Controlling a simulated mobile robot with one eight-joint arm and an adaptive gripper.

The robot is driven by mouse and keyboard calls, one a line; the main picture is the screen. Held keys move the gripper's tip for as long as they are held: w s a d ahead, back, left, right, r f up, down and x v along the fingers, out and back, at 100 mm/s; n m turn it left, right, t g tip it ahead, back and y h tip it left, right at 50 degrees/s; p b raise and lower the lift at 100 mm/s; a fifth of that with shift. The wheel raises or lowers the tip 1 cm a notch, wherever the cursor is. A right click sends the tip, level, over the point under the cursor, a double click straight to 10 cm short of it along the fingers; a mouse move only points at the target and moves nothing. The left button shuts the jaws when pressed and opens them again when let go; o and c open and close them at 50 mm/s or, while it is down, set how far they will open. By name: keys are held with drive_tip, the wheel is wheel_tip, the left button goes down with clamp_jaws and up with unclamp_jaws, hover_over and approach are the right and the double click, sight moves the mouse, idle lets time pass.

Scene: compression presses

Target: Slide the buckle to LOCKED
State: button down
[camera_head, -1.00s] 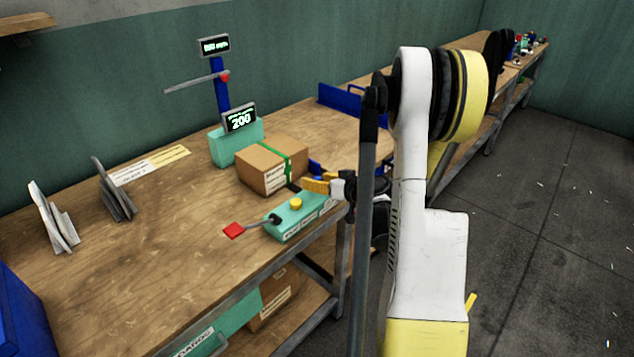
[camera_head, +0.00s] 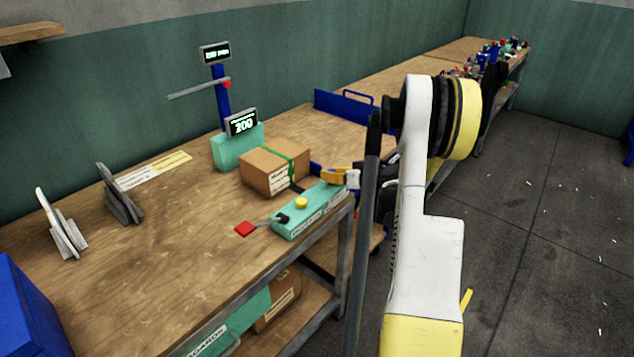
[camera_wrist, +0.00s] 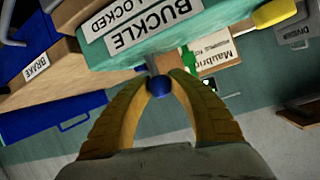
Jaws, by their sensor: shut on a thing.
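The teal buckle device (camera_head: 310,212) lies on the bench beside a strapped box, with a yellow button (camera_head: 301,203) on top. In the wrist view its face (camera_wrist: 180,45) carries labels reading BUCKLE (camera_wrist: 178,12) and LOCKED (camera_wrist: 122,14). A blue knob (camera_wrist: 159,86) on a grey stem stands out from that face. My gripper (camera_wrist: 159,82), with curved yellow fingers, is shut on the blue knob. In the head view my gripper (camera_head: 338,175) is at the device's far right end, where my arm partly hides it. The buckle's exact position is hard to tell.
The cardboard box (camera_head: 268,172) with a green strap sits just behind the device. A red-handled lever (camera_head: 247,229) reaches left from the device. A display reading 200 (camera_head: 242,123) stands behind the box.

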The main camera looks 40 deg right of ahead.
drive_tip(key=shift+d+r, duration=0.15)
drive_tip(key=shift+d, duration=0.15)
drive_tip(key=c, duration=1.1)
unclamp_jaws()
drive_tip(key=shift+s+d, duration=0.1)
drive_tip(key=shift+c, duration=0.2)
drive_tip(key=v, duration=1.2)
